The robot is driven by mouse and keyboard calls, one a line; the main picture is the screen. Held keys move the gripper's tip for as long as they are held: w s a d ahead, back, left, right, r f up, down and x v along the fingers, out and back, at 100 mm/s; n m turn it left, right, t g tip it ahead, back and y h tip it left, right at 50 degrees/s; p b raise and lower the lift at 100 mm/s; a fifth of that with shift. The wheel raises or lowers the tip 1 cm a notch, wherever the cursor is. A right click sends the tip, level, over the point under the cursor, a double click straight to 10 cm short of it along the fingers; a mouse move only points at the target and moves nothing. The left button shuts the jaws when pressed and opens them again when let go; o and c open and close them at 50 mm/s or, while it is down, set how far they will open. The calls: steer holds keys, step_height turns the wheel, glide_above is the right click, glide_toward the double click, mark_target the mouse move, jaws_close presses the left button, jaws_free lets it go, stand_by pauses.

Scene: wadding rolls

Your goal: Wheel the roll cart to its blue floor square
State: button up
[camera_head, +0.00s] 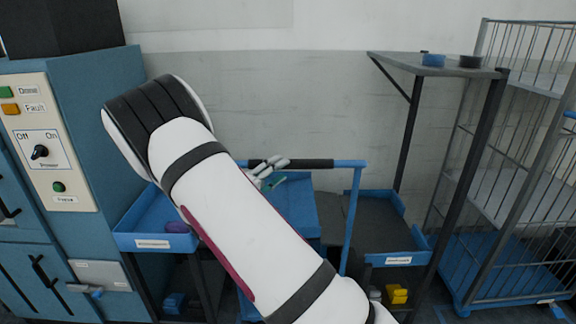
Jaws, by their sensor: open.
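A blue-framed cart with a black-gripped push bar (310,163) stands in the middle, partly behind my arm. Its right upright (352,215) and a blue panel (300,205) show; its lower part is mostly hidden. My gripper (272,172) is open at the left part of the push bar, with its fingers overlapping the bar in the picture. I cannot tell whether they touch it. No roll is clearly visible on the cart.
A blue cabinet with a control panel (60,140) stands at left. A blue tray (150,240) holds a purple item. Right of the cart are another blue tray (398,259), a grey shelf (420,66) and a tall wire cage trolley (515,150). A grey wall closes the back.

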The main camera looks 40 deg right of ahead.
mark_target(288, 168)
steer(key=shift+x, duration=2.2)
jaws_close()
